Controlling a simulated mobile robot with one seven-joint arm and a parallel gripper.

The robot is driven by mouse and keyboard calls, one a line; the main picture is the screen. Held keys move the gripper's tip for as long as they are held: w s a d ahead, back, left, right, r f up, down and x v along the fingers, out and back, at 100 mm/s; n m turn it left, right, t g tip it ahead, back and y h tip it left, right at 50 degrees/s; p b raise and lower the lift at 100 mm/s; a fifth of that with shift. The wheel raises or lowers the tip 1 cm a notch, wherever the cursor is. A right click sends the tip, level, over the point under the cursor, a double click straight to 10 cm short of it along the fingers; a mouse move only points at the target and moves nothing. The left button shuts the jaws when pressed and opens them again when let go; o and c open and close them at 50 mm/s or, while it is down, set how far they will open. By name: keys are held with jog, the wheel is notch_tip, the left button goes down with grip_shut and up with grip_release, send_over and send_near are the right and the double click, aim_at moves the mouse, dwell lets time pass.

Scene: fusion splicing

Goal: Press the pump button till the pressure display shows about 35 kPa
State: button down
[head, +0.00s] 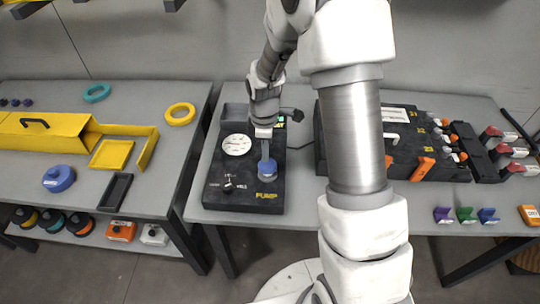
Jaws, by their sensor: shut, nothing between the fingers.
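The pump (215,192) is a dark box on the right-hand table, with yellow lettering at its front right. Its blue round button (268,172) stands up near the front right. My gripper (266,157) points down, shut and empty, with its tips right at or just above the button. I cannot tell whether they touch it. A round white gauge (237,144) sits left of my gripper; its needle is too small to read. A small green-lit display (281,119) shows behind my wrist, mostly hidden, and its figure cannot be read.
A small lever switch (228,186) is on the pump's front left. My arm crosses the middle of the view and hides part of a dark panel (440,172) with orange parts. Coloured clips (465,215) lie at the right. A yellow case (45,135) stands on the left table.

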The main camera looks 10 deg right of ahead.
aim_at(266, 164)
notch_tip(266, 164, up, 9)
jog(key=shift+w+r, duration=0.1)
jog(key=shift+r, duration=0.05)
dwell(1.4)
jog(key=shift+s+d+r+p, duration=0.1)
jog(key=shift+s+r+p, duration=0.05)
jog(key=shift+r+p, duration=0.4)
jog(key=shift+s+d+r+p, duration=0.1)
jog(key=shift+r+p, duration=0.2)
jog(key=shift+r, duration=0.35)
jog(key=shift+f, duration=0.1)
notch_tip(266, 164, down, 14)
jog(key=shift+r+b, duration=0.1)
jog(key=shift+b, duration=0.25)
